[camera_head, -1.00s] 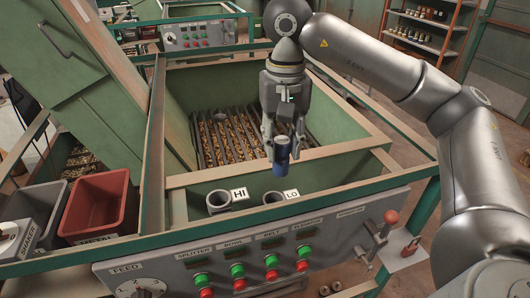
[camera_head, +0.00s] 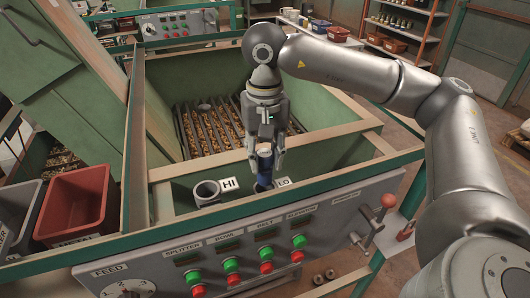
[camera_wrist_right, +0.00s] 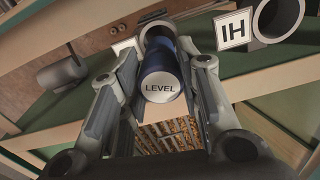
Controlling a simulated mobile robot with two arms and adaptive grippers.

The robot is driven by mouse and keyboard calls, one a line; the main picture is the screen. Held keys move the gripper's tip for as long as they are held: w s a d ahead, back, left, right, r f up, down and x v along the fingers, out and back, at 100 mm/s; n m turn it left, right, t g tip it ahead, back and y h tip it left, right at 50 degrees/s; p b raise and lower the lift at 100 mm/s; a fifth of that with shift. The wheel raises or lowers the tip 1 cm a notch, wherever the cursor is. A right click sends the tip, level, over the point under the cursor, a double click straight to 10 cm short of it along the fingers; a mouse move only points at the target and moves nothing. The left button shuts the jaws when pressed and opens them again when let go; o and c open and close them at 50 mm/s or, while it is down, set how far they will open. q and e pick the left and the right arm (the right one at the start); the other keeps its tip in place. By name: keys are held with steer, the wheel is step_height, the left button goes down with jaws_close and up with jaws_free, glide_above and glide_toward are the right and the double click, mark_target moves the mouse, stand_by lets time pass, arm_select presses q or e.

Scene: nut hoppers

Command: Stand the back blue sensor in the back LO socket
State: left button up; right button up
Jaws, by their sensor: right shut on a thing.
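The blue sensor (camera_head: 264,152) is upright between the fingers of my right gripper (camera_head: 265,164), which is shut on it. In the right wrist view its pale end cap reads LEVEL and its blue body (camera_wrist_right: 164,49) points away toward a grey socket rim (camera_wrist_right: 153,26). This is the LO socket, beside the LO label (camera_head: 283,182). The sensor's lower end lines up with the socket mouth; how deep it sits is hidden. The empty HI socket (camera_head: 207,192) stands to the left, with its HI label (camera_head: 229,184). My left gripper is not in view.
The green hopper (camera_head: 330,150) with nuts under bars lies behind the sockets. The control panel (camera_head: 330,225) with buttons and a red-knobbed lever (camera_head: 388,201) is in front. A red bin (camera_head: 75,203) stands at the left.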

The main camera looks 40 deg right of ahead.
mark_target(265, 175)
steer(key=shift+s+f, duration=0.1)
steer(key=shift+f, duration=0.5)
steer(key=shift+f+b, duration=1.15)
steer(key=shift+f, duration=0.45)
steer(key=shift+b, duration=0.35)
steer(key=shift+f+b, duration=0.55)
steer(key=shift+f, duration=0.05)
steer(key=o, duration=0.8)
steer(key=shift+r, duration=0.1)
